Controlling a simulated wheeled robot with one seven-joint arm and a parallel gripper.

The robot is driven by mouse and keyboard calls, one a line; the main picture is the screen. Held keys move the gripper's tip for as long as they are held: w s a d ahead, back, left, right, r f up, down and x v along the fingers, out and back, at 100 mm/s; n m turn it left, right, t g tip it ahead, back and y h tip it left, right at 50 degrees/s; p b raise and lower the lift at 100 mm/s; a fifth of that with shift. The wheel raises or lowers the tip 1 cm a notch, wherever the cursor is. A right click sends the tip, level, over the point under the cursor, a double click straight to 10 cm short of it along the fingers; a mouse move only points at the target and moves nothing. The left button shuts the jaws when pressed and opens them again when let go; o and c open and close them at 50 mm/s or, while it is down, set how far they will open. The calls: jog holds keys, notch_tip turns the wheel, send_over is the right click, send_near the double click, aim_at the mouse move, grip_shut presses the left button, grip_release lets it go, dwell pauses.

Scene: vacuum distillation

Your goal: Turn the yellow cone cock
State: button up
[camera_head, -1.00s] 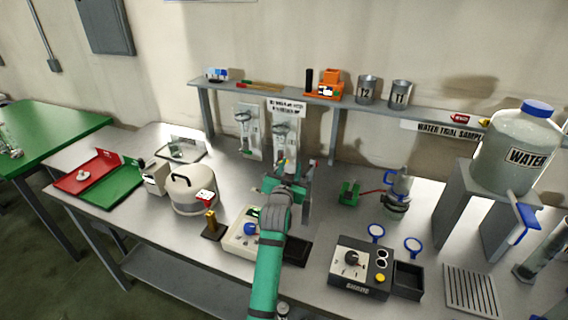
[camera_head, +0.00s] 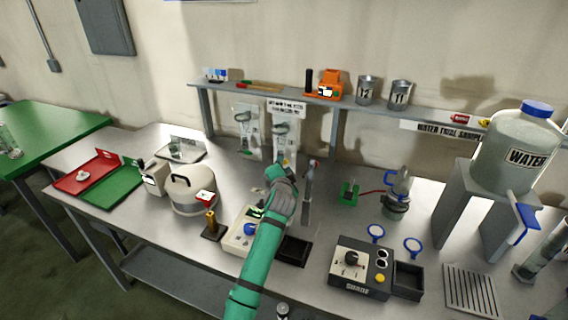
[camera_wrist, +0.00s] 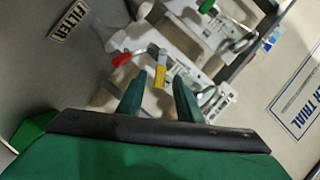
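The yellow cone cock (camera_wrist: 160,75) shows in the wrist view as a small yellow handle on glassware, beside a red handle (camera_wrist: 121,60). My gripper (camera_wrist: 158,78) is open, its two green fingers apart. The yellow handle appears between the fingertips in the picture; I cannot tell whether it lies between them in depth or just beyond, and no contact is clear. In the head view my gripper (camera_head: 274,171) is in front of the glassware on the white back panels (camera_head: 284,131) and hides part of it.
A grey stand with a red top (camera_head: 307,188) is close to the right of my gripper. A white device (camera_head: 236,229) and a black tray (camera_head: 293,250) are below my forearm. A green clamp (camera_head: 349,192) and a glass vessel (camera_head: 397,187) stand farther right.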

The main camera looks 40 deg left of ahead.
jog(key=shift+x, duration=1.8)
grip_shut()
